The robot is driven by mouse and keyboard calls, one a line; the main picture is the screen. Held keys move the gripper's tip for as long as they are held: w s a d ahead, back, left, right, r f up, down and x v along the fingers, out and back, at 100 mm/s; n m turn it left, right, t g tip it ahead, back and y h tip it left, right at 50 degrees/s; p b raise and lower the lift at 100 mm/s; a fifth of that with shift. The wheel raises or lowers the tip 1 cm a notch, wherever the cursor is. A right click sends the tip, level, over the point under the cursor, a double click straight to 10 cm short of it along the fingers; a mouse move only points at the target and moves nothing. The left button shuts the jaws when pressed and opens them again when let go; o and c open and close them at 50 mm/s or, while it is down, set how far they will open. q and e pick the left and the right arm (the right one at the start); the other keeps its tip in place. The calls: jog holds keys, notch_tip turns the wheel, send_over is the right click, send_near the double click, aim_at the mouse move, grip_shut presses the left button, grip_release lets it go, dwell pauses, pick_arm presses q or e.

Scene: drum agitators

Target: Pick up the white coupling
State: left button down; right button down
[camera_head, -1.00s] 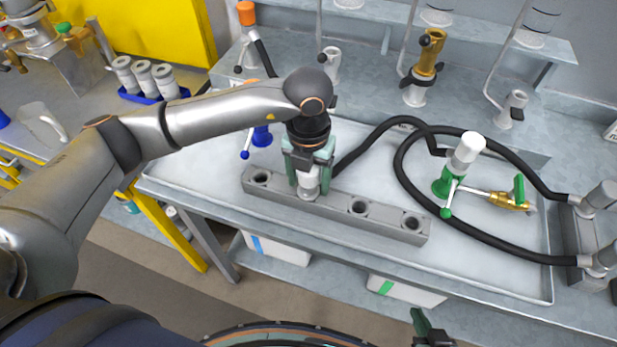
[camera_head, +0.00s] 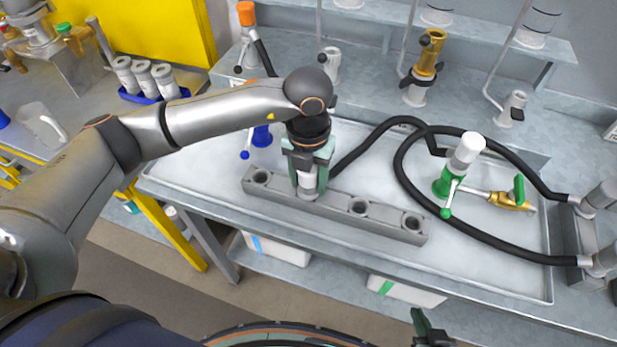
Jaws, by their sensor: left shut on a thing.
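The white coupling (camera_head: 308,184) is a pale, short cylinder standing in a hole of the long grey rack block (camera_head: 335,211). My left gripper (camera_head: 308,172) comes down on it from above, its greenish fingers shut on its upper part. The fingers hide much of it, and I cannot tell whether its base is clear of the hole. My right gripper (camera_head: 430,328) shows only in part at the bottom edge, apart from everything; its jaw state is not clear.
The rack's other holes (camera_head: 359,206) look empty. A black hose (camera_head: 403,185) loops across the metal tray (camera_head: 200,177). A green-and-white fitting (camera_head: 466,153) with a brass valve (camera_head: 508,200) stands at right. A blue fitting (camera_head: 262,136) stands behind my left arm.

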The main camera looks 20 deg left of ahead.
pick_arm(q)
jog(key=shift+r, duration=0.1)
jog(key=shift+r, duration=0.55)
jog(key=s+d+r+b, duration=0.1)
jog(key=s+d+r, duration=0.1)
jog(key=s+r, duration=0.9)
jog(key=s, duration=0.2)
jog(key=shift+s+d+r, duration=0.3)
jog(key=shift+s+r, duration=0.1)
